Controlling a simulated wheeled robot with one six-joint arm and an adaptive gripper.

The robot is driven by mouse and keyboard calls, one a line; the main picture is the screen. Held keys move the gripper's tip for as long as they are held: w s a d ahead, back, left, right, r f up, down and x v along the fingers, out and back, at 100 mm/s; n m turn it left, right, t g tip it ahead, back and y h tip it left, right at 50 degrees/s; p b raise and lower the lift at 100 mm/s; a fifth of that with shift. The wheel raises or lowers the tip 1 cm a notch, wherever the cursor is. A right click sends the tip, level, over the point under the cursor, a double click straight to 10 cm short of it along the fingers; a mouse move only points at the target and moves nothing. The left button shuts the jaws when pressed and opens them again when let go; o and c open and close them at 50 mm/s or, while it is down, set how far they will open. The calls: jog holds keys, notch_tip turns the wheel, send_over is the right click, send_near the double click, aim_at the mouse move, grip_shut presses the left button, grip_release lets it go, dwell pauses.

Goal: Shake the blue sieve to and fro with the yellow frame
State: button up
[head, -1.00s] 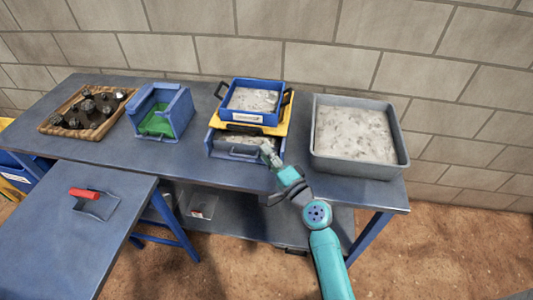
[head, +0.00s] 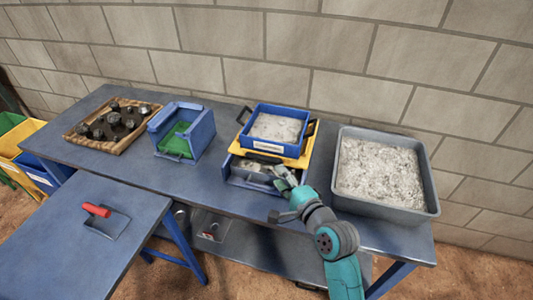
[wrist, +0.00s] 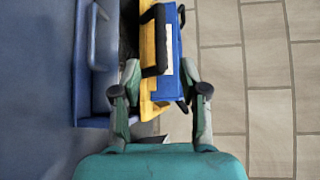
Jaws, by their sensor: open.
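The blue sieve (head: 290,150) holds grey gravel and sits on the yellow frame (head: 301,162) above a blue box (head: 238,180) on the table. Dark handles show at its sides. In the wrist view, the yellow frame (wrist: 147,45), a black U-shaped handle (wrist: 155,62) and the blue sieve wall (wrist: 167,70) lie ahead of and between my spread fingers. My gripper (wrist: 158,75) is open and empty. In the head view my gripper (head: 284,174) is at the front of the yellow frame, by the blue box. Whether the fingers touch anything is unclear.
A grey tray (head: 432,190) of pale gravel stands close on the right. A red-handled scoop (head: 97,211) lies on the near table.

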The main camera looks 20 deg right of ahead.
aim_at(267, 160)
jog(key=x, duration=1)
jog(key=shift+w, duration=0.4)
grip_shut()
